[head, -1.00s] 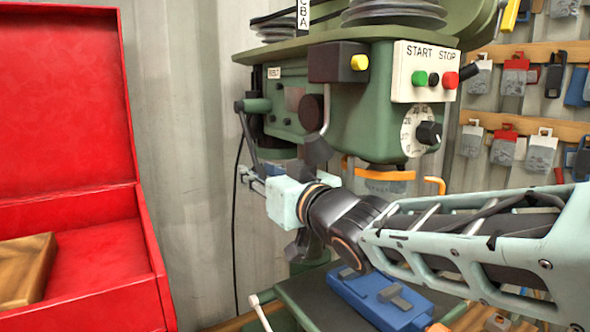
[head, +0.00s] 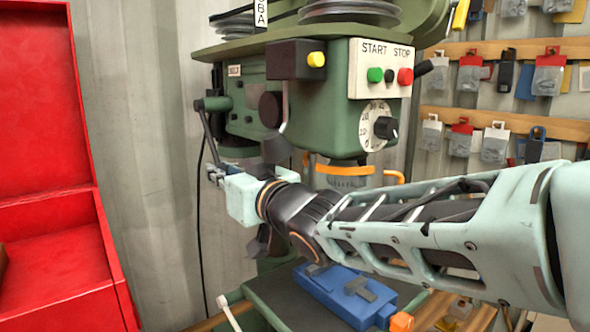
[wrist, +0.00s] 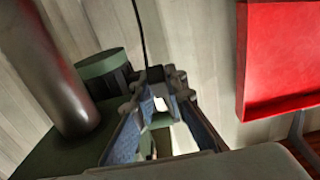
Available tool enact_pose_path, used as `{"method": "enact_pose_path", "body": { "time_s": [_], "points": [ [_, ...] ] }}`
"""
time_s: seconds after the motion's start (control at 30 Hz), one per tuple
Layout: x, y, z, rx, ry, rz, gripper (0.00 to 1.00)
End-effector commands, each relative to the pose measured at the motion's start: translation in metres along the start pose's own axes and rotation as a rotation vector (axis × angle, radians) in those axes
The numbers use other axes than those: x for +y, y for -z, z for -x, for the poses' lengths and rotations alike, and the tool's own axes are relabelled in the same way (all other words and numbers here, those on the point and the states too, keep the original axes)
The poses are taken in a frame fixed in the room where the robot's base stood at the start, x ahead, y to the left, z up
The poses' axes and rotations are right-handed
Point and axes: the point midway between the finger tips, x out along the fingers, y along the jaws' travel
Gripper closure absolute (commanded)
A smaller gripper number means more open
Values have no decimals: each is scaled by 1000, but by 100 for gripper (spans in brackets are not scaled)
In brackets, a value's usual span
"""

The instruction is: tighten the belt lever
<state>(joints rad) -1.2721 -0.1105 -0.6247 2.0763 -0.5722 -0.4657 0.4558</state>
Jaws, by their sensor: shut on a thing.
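The green drill press (head: 340,120) stands in the middle of the head view. The belt lever (head: 209,135) is a thin dark rod on its left side, hanging slanted from a dark pivot under the BELT label. My gripper (head: 213,173) is at the lever's lower end and is shut on it; the hold itself is small in the head view. In the wrist view, my gripper (wrist: 155,105) shows its two fingers close around a small part, with the lever's end mostly hidden between them.
A red open case (head: 45,240) stands at the left. A blue vise (head: 345,293) sits on the press table below my arm. A handle with dark knobs hangs close to my wrist. Packaged goods hang on the back wall at right.

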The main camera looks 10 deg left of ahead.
Motion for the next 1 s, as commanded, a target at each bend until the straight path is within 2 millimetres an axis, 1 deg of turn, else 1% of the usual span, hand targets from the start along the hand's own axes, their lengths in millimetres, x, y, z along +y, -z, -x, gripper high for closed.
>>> {"method": "enact_pose_path", "body": {
  "time_s": [0.27,1.0],
  "points": [
    [0,8,3,-32,0,-1,100],
    [-2,28,25,-246,6,0,100]
  ]
}}
